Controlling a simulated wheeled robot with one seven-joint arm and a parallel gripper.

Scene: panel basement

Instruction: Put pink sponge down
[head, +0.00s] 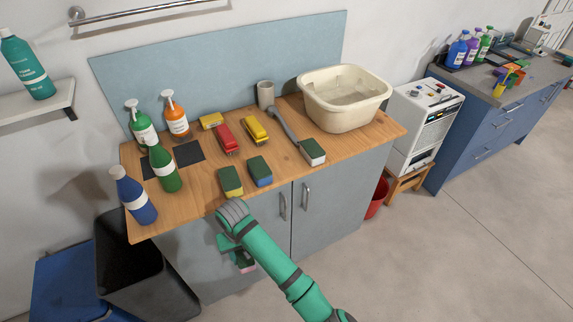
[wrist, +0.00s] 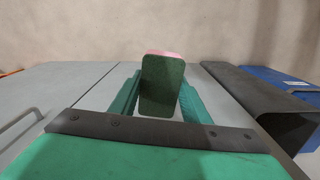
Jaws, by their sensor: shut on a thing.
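My gripper (wrist: 160,95) is shut on the pink sponge (wrist: 162,86), which shows a dark green scouring face and a pink edge in the wrist view. In the head view my gripper (head: 238,254) hangs in front of the grey cabinet, below the front edge of the wooden counter (head: 205,205). A small pink part of the sponge (head: 247,268) shows under the fingers there; the rest is hidden. The sponge is held in the air, apart from the counter top.
Green-topped sponges (head: 230,181), red (head: 227,138) and yellow (head: 256,130) brushes, several bottles (head: 163,169) and a cream basin (head: 345,98) stand on the counter. A dark open bin (head: 145,270) is left of the cabinet.

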